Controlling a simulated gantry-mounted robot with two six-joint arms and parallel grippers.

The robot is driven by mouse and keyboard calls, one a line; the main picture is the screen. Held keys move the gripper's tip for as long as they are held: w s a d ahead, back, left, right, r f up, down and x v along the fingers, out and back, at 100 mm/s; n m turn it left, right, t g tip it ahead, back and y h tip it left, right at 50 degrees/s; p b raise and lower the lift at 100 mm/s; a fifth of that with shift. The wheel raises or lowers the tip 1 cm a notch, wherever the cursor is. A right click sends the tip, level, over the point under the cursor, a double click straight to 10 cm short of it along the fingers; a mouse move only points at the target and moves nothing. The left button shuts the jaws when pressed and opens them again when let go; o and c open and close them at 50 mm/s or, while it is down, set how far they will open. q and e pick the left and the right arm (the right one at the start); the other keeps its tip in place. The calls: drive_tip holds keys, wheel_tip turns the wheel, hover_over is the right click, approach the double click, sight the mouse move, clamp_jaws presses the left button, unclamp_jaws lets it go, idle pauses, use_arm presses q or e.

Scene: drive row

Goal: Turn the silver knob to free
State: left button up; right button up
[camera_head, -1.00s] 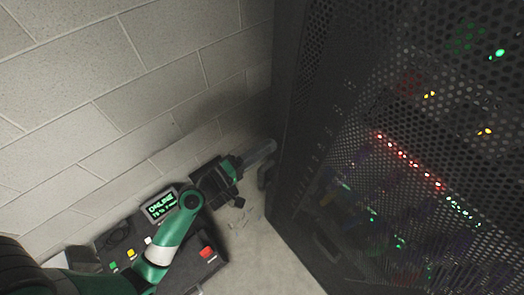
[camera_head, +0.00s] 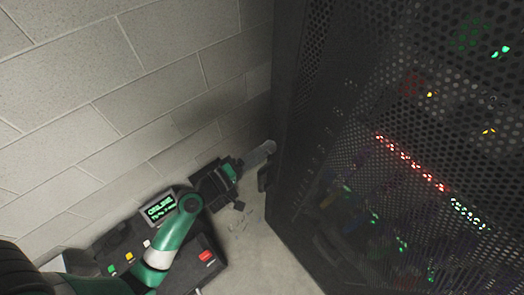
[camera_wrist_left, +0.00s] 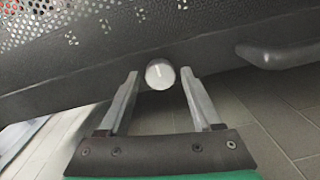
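The silver knob (camera_wrist_left: 160,74) shows in the left wrist view as a round, pale knob with a short line mark on its face. It sits on the dark frame of the perforated cabinet door (camera_wrist_left: 60,50). My left gripper (camera_wrist_left: 160,80) is open, with one finger on each side of the knob and a visible gap between each finger and it. In the head view my left gripper (camera_head: 258,158) reaches the cabinet's near edge, and the knob is not visible there. My right gripper is in neither view.
A dark door handle (camera_wrist_left: 278,54) juts out right of the knob. The server cabinet (camera_head: 400,150) fills the head view's right side. A console (camera_head: 205,257) with a green-lit screen (camera_head: 160,207) and coloured buttons stands by the block wall (camera_head: 130,90), partly behind my left arm.

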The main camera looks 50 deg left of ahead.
use_arm(q)
drive_tip(key=shift+o, duration=0.4)
drive_tip(key=s+b, duration=0.3)
drive_tip(key=s, duration=0.8)
drive_tip(key=shift+s+a+r, duration=0.15)
drive_tip(key=shift+s+r, duration=0.05)
drive_tip(key=shift+s, duration=0.1)
